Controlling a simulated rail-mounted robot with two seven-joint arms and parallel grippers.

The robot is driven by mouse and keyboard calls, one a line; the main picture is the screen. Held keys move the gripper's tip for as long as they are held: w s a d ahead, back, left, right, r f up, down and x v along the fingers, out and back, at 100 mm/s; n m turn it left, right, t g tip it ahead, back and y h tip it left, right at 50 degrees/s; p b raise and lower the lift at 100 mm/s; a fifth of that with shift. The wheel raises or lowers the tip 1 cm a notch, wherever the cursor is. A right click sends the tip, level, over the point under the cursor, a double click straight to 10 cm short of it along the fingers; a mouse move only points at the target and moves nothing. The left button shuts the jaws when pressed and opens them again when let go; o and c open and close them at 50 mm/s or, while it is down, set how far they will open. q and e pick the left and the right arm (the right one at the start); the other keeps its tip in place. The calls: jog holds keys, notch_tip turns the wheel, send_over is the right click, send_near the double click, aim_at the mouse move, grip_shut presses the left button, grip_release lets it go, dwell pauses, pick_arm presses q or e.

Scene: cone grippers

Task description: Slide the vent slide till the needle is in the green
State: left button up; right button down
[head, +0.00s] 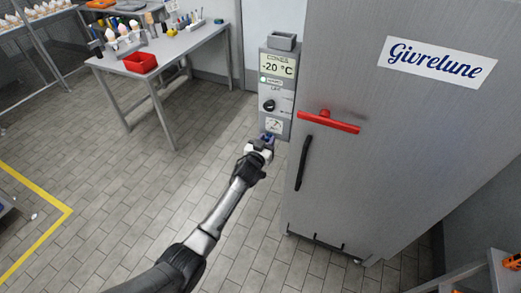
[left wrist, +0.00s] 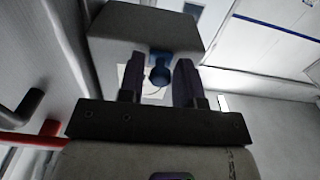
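The control box (head: 280,75) stands against the left side of the grey freezer. Its small gauge (head: 273,125) is low on the front, but its needle and green zone are too small to read. A blue knob (head: 268,137), which looks like the vent slide's handle, sits just below the gauge, partly hidden by my left gripper (head: 264,143). In the left wrist view the blue knob (left wrist: 160,71) shows between the two dark fingers of my left gripper (left wrist: 158,80). The fingers are apart, with gaps visible on both sides of the knob. My right gripper is not in view.
The freezer (head: 400,130) has a red handle (head: 328,121) and a black handle (head: 304,163) close to the right of my left gripper. A black dial (head: 268,105) is above the gauge. A table with a red bin (head: 141,62) stands at upper left. Open floor lies left.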

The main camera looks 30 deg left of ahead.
pick_arm(q)
jog(key=s+d+p, duration=0.1)
jog(key=s+d, duration=0.1)
jog(key=s, duration=1.1)
jog(key=shift+s+d+p, duration=0.15)
jog(key=shift+p, duration=0.25)
